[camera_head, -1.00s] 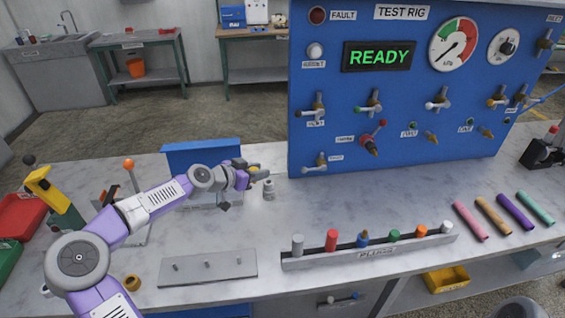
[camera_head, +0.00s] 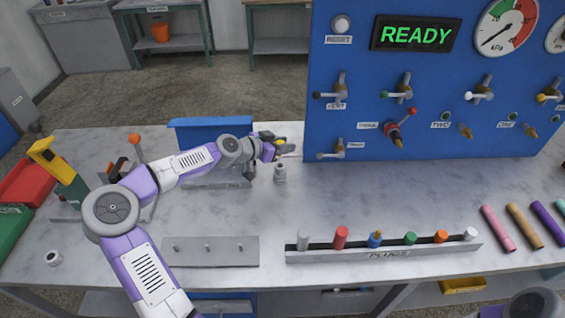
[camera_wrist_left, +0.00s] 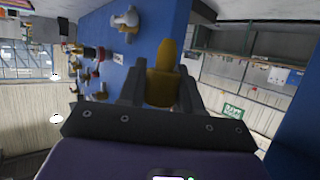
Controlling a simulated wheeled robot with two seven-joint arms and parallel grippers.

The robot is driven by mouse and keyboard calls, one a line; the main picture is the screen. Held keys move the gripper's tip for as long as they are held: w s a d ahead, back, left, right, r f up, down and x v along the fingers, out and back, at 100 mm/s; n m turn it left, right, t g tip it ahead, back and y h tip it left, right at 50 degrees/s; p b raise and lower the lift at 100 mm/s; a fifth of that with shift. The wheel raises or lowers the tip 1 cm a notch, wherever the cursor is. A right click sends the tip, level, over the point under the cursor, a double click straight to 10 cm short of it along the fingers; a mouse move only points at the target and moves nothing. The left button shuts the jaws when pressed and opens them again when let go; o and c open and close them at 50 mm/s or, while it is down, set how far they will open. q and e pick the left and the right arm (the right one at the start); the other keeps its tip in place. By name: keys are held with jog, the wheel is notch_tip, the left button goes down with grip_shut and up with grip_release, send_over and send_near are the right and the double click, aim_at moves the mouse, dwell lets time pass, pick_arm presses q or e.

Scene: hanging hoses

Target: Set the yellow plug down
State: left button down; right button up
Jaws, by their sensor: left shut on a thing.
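My left gripper (camera_head: 284,148) is shut on the yellow plug (camera_head: 281,142), above the worktop beside the blue rig. The yellow plug also shows between the fingers in the left wrist view (camera_wrist_left: 163,80). In the head view the gripper hides most of the plug. The plug rack (camera_head: 385,253) near the front holds several coloured plugs. My right gripper is not in view.
The blue rig panel (camera_head: 350,105) stands right of the gripper. A grey plate with pegs (camera_head: 210,252) lies at the front left. Coloured hose pieces (camera_head: 497,228) lie at the right. The marble worktop (camera_head: 340,200) is clear between the rig and the rack.

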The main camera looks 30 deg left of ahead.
aim_at(283, 164)
pick_arm(q)
notch_tip(283, 164, down, 7)
jog(key=shift+r+b, duration=0.2)
jog(key=shift+b, duration=0.75)
jog(key=shift+r, duration=0.1)
jog(key=shift+f, duration=0.3)
jog(key=c, duration=0.8)
grip_release()
jog(key=shift+o, duration=0.2)
jog(key=shift+r, duration=0.1)
